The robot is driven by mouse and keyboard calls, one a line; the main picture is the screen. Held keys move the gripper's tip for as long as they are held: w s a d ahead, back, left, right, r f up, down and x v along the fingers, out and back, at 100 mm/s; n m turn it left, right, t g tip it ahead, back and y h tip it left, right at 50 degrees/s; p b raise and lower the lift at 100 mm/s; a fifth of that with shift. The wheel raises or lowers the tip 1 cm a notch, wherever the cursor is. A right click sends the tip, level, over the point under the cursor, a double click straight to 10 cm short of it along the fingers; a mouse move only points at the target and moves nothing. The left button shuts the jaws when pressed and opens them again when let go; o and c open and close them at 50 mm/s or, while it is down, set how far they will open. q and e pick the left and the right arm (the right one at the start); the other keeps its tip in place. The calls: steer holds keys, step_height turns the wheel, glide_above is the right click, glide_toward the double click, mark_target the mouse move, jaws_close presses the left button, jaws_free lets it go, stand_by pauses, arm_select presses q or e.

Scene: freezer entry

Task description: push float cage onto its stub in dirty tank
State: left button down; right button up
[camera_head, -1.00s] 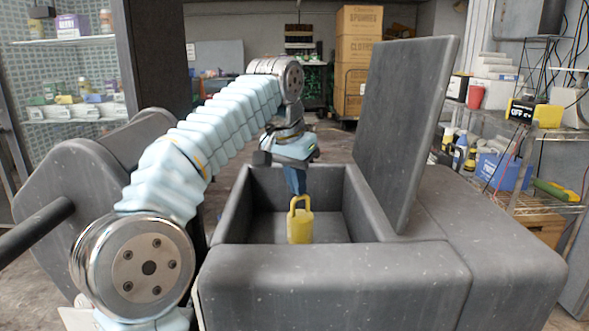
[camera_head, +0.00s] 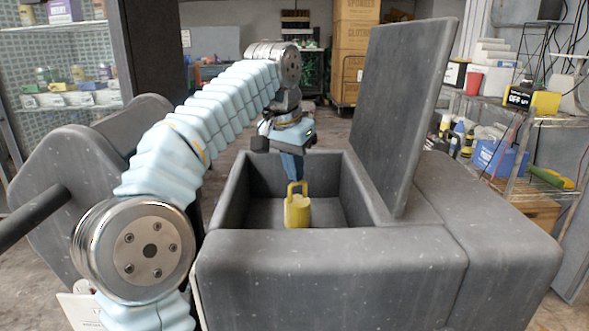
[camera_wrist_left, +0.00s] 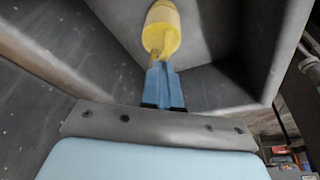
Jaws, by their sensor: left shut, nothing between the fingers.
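The float cage (camera_head: 298,211) is yellow, with a round body and a loop handle on top. It stands upright inside the open grey tank (camera_head: 335,250), near the middle. My left gripper (camera_head: 293,177) reaches down into the tank from above, its blue fingers shut with nothing between them. Its fingertips are at the cage's handle; I cannot tell whether they touch it. In the left wrist view the shut fingers (camera_wrist_left: 161,68) point at the yellow cage (camera_wrist_left: 160,30). The stub is not visible. My right gripper is not in view.
The tank's lid (camera_head: 403,110) stands raised on the right side. A wire shelf (camera_head: 535,120) with a red cup and a blue bin is at the right. A glass-sided rack (camera_head: 65,100) is at the left. Cardboard boxes (camera_head: 353,50) stand at the back.

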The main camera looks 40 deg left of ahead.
arm_select(q)
steer(key=w+v, duration=0.1)
steer(key=v, duration=0.5)
steer(key=s+b, duration=0.3)
steer(key=s, duration=0.9)
steer(key=shift+s+d+r, duration=0.4)
steer(key=shift+d+r, duration=0.1)
steer(key=w+f, duration=0.2)
steer(key=w, duration=0.2)
steer(key=w+f+p, duration=0.1)
steer(key=w+f, duration=0.1)
steer(key=w, duration=0.2)
steer(key=w+a+f+p, duration=0.1)
steer(key=w+f, duration=0.1)
steer(key=w, duration=0.3)
steer(key=shift+w+f, duration=0.25)
steer(key=shift+f, duration=0.3)
